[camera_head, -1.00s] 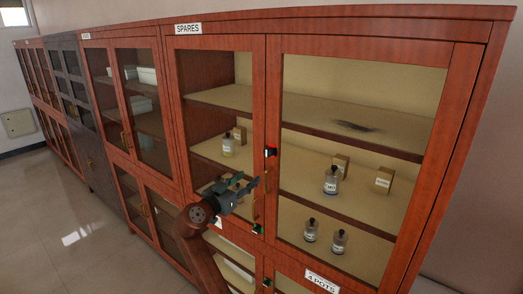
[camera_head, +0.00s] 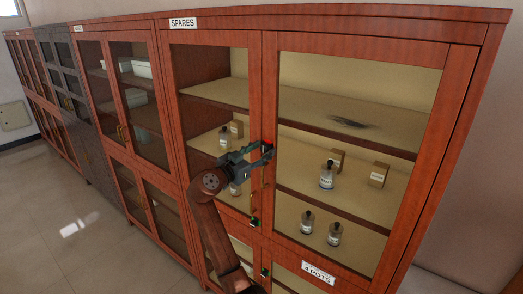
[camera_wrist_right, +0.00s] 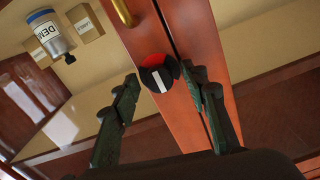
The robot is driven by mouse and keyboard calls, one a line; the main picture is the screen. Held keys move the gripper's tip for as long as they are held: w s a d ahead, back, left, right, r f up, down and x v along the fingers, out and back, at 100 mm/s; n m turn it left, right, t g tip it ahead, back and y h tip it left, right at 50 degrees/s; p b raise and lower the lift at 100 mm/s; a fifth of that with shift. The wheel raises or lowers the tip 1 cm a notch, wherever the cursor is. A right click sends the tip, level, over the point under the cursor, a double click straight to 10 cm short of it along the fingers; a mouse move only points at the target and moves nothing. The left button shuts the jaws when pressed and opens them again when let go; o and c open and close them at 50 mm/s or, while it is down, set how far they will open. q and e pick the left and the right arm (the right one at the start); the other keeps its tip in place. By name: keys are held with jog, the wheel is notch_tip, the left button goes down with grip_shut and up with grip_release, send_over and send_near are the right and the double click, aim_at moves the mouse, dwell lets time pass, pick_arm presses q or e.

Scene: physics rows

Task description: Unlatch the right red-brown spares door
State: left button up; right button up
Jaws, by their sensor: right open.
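The right red-brown spares door (camera_head: 360,45) has a glass pane and looks closed. Its latch knob, red and black, shows at its left edge (camera_head: 268,147). In the right wrist view the round knob (camera_wrist_right: 157,74) is black with a white bar and a red part, beside the gap between the doors. My right gripper (camera_head: 266,153) is open at the knob, partly covering it. In the wrist view its fingers (camera_wrist_right: 160,82) stand on either side of the knob; whether they touch it I cannot tell. My left gripper is not in view.
A brass handle (camera_wrist_right: 122,12) sits close to the knob. A green-marked latch (camera_head: 254,222) is lower on the doors. Bottles (camera_head: 327,175) and small boxes (camera_head: 378,174) stand on shelves behind the glass.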

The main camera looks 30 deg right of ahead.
jog(key=shift+c, duration=0.2)
grip_shut()
dwell(0.3)
